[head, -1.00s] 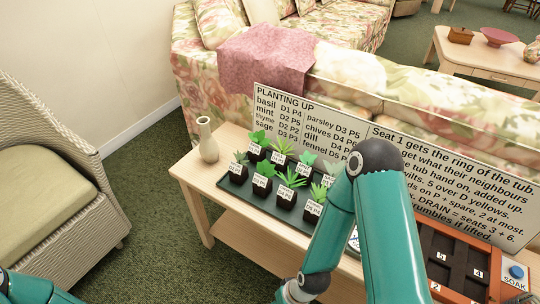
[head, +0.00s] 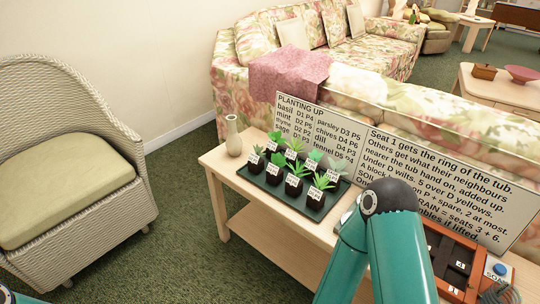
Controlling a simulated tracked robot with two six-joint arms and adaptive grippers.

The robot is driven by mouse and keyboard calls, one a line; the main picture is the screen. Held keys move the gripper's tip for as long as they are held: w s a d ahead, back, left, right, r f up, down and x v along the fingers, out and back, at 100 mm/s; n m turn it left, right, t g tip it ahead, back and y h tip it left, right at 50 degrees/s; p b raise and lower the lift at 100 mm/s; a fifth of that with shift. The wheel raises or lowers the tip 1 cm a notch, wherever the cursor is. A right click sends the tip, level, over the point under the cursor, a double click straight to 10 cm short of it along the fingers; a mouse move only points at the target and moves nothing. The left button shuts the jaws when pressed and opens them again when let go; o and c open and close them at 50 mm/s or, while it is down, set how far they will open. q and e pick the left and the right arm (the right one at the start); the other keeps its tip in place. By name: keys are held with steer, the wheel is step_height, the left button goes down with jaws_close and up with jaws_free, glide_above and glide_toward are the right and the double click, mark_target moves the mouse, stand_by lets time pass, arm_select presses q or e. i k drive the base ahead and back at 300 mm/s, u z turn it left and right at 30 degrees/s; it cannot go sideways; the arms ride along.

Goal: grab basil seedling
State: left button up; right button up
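Several small seedlings in dark soil blocks stand in two rows on a dark tray (head: 244,175) on the wooden table. Each block carries a white tag, too small to read surely. The planting sign (head: 318,128) lists basil as D1 P4, but I cannot tell which seedling is the basil. The seedlings include a broad-leaved one (head: 276,158) and a spiky one (head: 322,180).
A pale vase (head: 233,137) stands left of the tray. A second sign (head: 430,180) stands behind my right arm. A brown compartment tray (head: 470,262) and a SOAK button (head: 499,270) are at the right. A wicker chair (head: 70,170) stands left, with open carpet between.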

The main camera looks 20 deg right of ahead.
mark_target(272, 147)
steer(key=u, duration=0.2)
steer(key=i, duration=1)
steer(key=z, duration=0.05)
